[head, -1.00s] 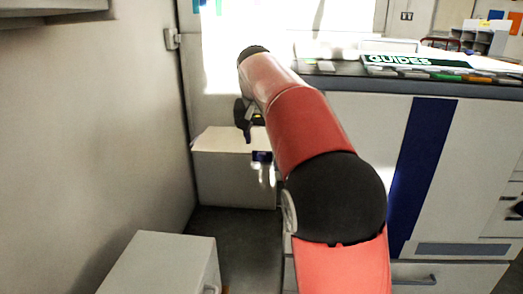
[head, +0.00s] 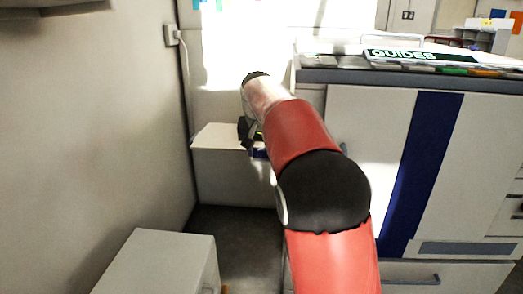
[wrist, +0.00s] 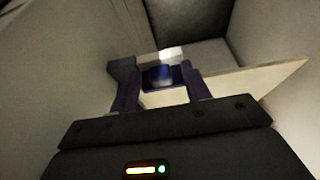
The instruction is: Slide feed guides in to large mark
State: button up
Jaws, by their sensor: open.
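My gripper (wrist: 157,78) is open in the wrist view, with its two dark fingers apart. A small dark blue piece with a pale face (wrist: 162,75) shows between the fingers; I cannot tell whether it is a feed guide or whether a finger touches it. In the head view my red and black arm reaches toward the back, and the gripper is partly hidden beside a low white box (head: 235,182). A dark green sign reading "GUIDES" (head: 400,56) lies on the cabinet at right. I cannot make out the large mark.
A white cabinet with a dark blue stripe (head: 425,160) stands at right, its grey top holding several coloured tabs. A pale wall (head: 90,130) closes the left side. A low white cabinet (head: 160,262) stands at front left. Dark floor (head: 240,230) is clear between them.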

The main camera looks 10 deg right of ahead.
aim_at(263, 148)
grip_shut()
jog(key=shift+w+d+r+p, duration=0.15)
jog(key=shift+w+p, duration=0.25)
jog(key=shift+p, duration=0.2)
jog(key=shift+w+d+r+p, duration=0.15)
jog(key=shift+w+p, duration=0.25)
jog(key=shift+p, duration=0.2)
jog(key=shift+w+p, duration=0.35)
jog(key=shift+p, duration=0.1)
jog(key=shift+w+d+f, duration=0.15)
jog(key=shift+w+f, duration=0.1)
jog(key=shift+w, duration=0.05)
grip_release()
